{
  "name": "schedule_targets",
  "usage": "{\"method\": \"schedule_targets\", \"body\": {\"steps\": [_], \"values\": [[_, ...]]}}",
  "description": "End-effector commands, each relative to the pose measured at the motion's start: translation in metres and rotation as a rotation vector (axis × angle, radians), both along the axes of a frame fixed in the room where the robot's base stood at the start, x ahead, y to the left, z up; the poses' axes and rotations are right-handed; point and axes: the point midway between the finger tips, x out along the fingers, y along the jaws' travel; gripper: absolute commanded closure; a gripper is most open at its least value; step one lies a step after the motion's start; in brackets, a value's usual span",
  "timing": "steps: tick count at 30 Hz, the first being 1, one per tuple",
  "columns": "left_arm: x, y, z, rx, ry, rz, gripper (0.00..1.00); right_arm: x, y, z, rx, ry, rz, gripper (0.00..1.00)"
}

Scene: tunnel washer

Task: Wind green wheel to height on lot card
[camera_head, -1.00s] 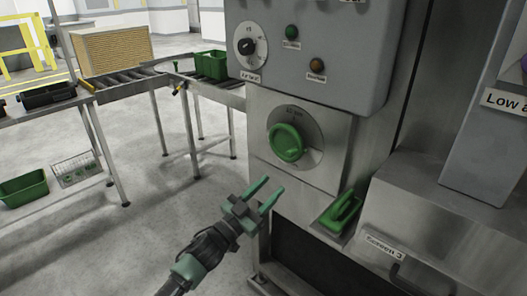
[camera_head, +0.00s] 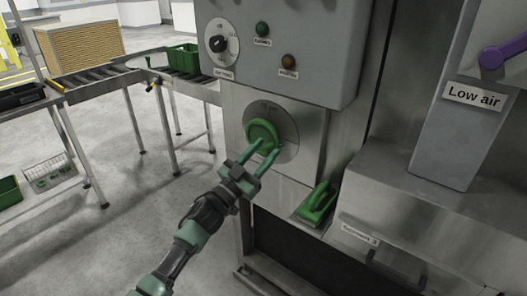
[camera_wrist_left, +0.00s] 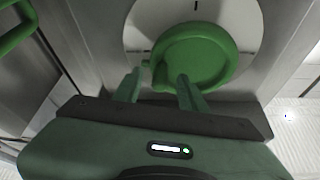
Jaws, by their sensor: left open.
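The green wheel (camera_head: 262,134) is mounted on a round pale dial plate on the front of the steel cabinet. In the left wrist view the wheel (camera_wrist_left: 196,55) fills the upper middle, with a small knob at its lower left edge. My left gripper (camera_head: 262,152) is open, its fingertips at the lower part of the wheel. In the wrist view the fingers reach up to the wheel's lower edge; I cannot tell whether they touch it. The dial's markings are too small to read. No lot card can be made out. My right gripper is not in view.
A green handle (camera_head: 317,202) sits on the cabinet to the lower right of the wheel. Above are a black selector knob (camera_head: 218,43), a green button (camera_head: 262,29) and a brown button (camera_head: 288,60). Roller tables stand at left, with a green crate (camera_head: 183,58). A "Low air" label (camera_head: 474,96) is at right.

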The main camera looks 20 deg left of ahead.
Motion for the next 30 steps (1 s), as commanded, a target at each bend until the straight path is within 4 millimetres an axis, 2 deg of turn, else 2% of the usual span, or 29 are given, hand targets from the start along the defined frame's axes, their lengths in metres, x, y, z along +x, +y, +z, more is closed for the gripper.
{"method": "schedule_targets", "body": {"steps": [2, 6, 20, 30], "values": [[0.000, 0.000, 0.000, 0.000, 0.000, 0.000, 0.61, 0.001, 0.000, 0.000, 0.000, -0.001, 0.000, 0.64], [0.000, 0.000, 0.000, 0.000, 0.000, 0.000, 1.00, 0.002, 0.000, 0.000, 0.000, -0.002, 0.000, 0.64], [0.000, 0.001, -0.003, 0.049, -0.018, 0.000, 1.00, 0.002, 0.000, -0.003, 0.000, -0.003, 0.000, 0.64], [0.001, 0.003, -0.014, 0.236, -0.081, -0.001, 1.00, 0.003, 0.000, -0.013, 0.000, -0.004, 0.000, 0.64]]}}
